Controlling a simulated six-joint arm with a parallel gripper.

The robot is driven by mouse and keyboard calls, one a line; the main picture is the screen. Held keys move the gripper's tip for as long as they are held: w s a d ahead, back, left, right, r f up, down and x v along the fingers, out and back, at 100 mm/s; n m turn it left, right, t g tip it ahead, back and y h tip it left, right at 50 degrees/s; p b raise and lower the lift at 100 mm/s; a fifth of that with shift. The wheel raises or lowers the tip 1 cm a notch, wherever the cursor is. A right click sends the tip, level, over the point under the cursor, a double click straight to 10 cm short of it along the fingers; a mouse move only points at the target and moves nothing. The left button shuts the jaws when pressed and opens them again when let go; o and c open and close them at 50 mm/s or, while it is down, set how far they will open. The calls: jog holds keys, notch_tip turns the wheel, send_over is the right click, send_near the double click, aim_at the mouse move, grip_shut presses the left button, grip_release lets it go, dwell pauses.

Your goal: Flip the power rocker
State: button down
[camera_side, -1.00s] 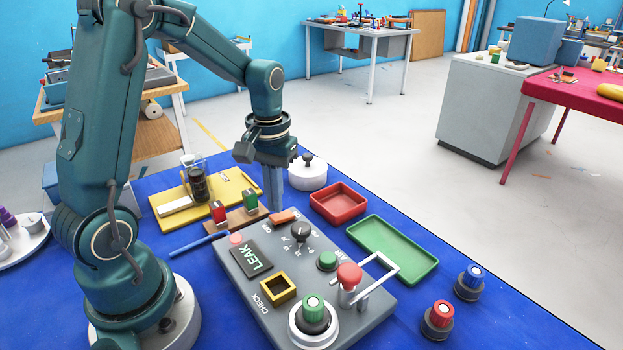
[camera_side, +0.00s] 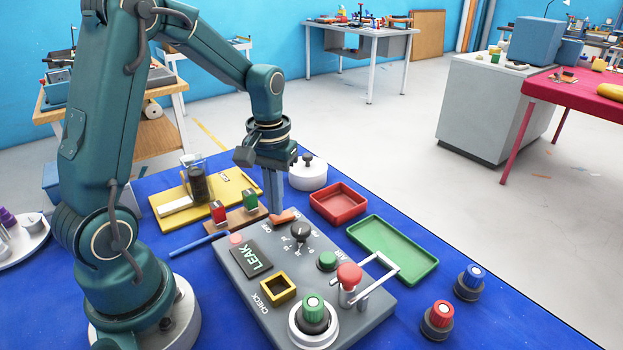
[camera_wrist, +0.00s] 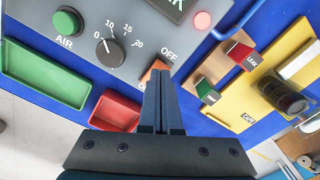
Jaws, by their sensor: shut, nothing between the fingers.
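The power rocker (camera_side: 285,217) is an orange switch at the far edge of the grey control panel (camera_side: 235,268). In the wrist view the orange rocker (camera_wrist: 154,72) lies just beyond my fingertips, beside the OFF label, and the fingers hide part of it. My gripper (camera_side: 276,211) points down with its fingers shut and empty. In the side view its tips are at the rocker's left end, touching it or just above it; I cannot tell which. The shut fingers also show in the wrist view (camera_wrist: 163,75).
The panel also bears a black dial (camera_side: 300,231), a green AIR button (camera_side: 327,261), a red knob (camera_side: 349,276) by a metal bar and a LEAK display (camera_side: 251,258). Red (camera_side: 338,203) and green (camera_side: 393,250) trays lie right. A wooden block with red and green pieces (camera_side: 219,213) stands close left.

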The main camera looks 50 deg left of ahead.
jog(key=shift+f, duration=0.65)
jog(key=shift+r, duration=3.55)
jog(key=s+d+r+m+t, duration=0.3)
jog(key=s+d+r+t, duration=0.1)
jog(key=d+r, duration=0.25)
jog(key=s+d+f+m+t, duration=0.1)
jog(key=s+d+f+m, duration=0.1)
jog(key=s, duration=0.4)
jog(key=shift+d+f+m+t, duration=0.25)
jog(key=shift+d+m, duration=0.25)
jog(key=shift+d, duration=0.4)
jog(key=shift+s, duration=0.1)
